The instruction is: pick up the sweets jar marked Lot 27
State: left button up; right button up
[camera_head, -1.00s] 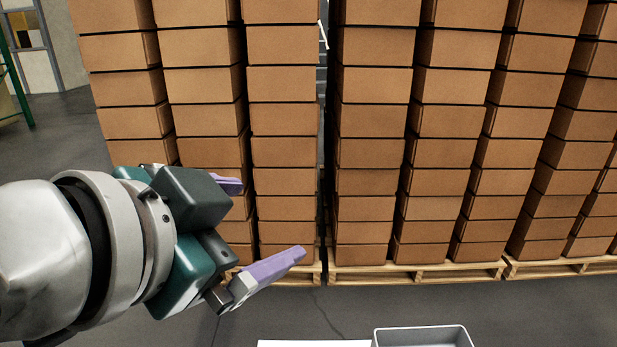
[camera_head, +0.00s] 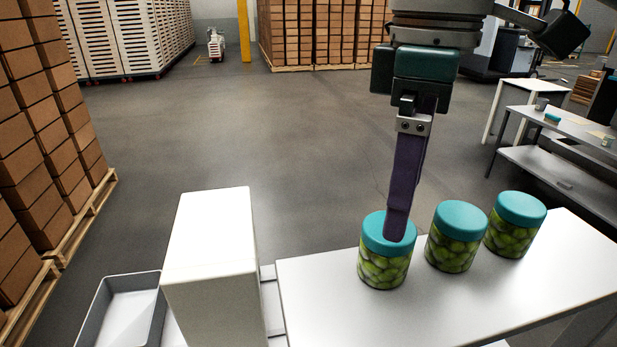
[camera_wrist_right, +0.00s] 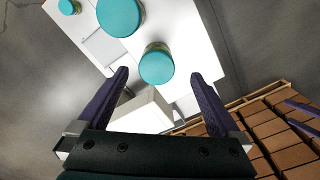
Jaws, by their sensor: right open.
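Three round jars of green sweets with teal lids stand in a row on a white table (camera_head: 330,290): a left jar (camera_head: 383,268), a middle jar (camera_head: 449,250) and a right jar (camera_head: 512,236). No lot marking can be read on any of them. My right gripper (camera_head: 400,225) points down, its dark purple fingers overlapping the left jar's lid in the head view. In the right wrist view its fingers (camera_wrist_right: 158,74) are spread, with nothing gripped and a teal lid (camera_wrist_right: 157,64) just beyond the tips. Purple pieces (camera_wrist_right: 303,108) at that view's right edge may be my left gripper.
A tall white block (camera_head: 210,265) stands left of the jars. A grey bin (camera_head: 95,310) is farther left. Boxes on pallets (camera_head: 50,140) line the left side. A grey workbench (camera_head: 565,165) stands back right. The floor behind the table is open.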

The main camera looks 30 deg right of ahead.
aim_at(386, 243)
jog(key=f, duration=0.3)
jog(key=shift+w+p, duration=0.25)
jog(key=shift+p, duration=0.1)
jog(key=shift+f, duration=0.4)
jog(key=f, duration=0.1)
jog(key=f+p, duration=0.1)
jog(key=f, duration=0.1)
jog(key=shift+w+a+f+p, duration=0.1)
jog(key=shift+w+f+p, duration=0.15)
jog(key=shift+f+p, duration=0.15)
jog(key=shift+f, duration=0.4)
jog(key=shift+c, duration=0.2)
jog(key=shift+r, duration=0.1)
jog(key=c, duration=1.4)
